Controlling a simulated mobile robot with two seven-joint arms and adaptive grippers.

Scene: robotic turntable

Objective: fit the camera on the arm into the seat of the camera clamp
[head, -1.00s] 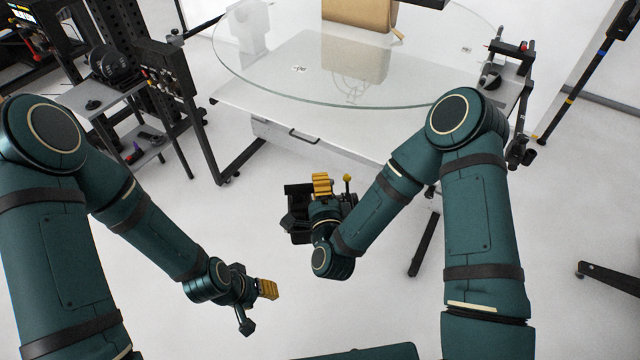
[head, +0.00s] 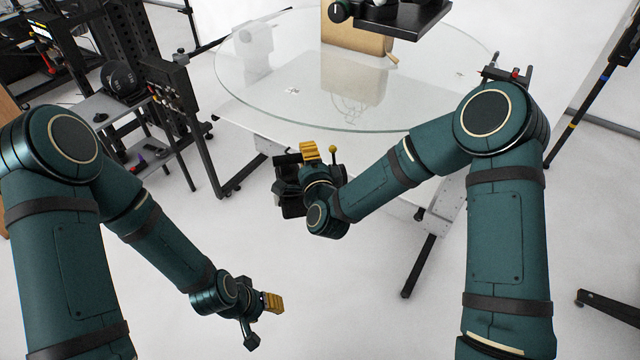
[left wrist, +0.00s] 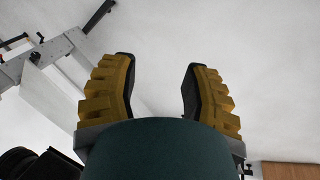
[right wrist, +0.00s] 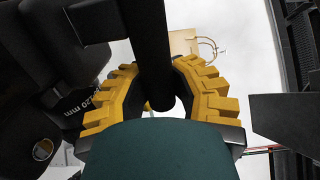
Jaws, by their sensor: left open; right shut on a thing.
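The black camera (head: 289,189) is at my right gripper (head: 310,152), beside its yellow fingers. In the right wrist view the camera body (right wrist: 62,60), with "20 mm" lettering, fills the left. There my right gripper (right wrist: 160,95) is shut on a black bar joined to the camera's side of the picture; the exact contact is partly hidden. A black plate with a round knob (head: 400,18) hangs at the top edge of the head view, cut off; I cannot tell if it is the camera clamp's seat. My left gripper (head: 272,302) is open and empty; its fingers stand apart in the left wrist view (left wrist: 158,90).
A round glass turntable (head: 270,75) on a white base lies ahead, with a tan bag (head: 355,38) at its back. A grey trolley (head: 120,105) and black rack stand at the left. Black stand legs (head: 420,262) reach the floor right of centre. Floor near my left gripper is clear.

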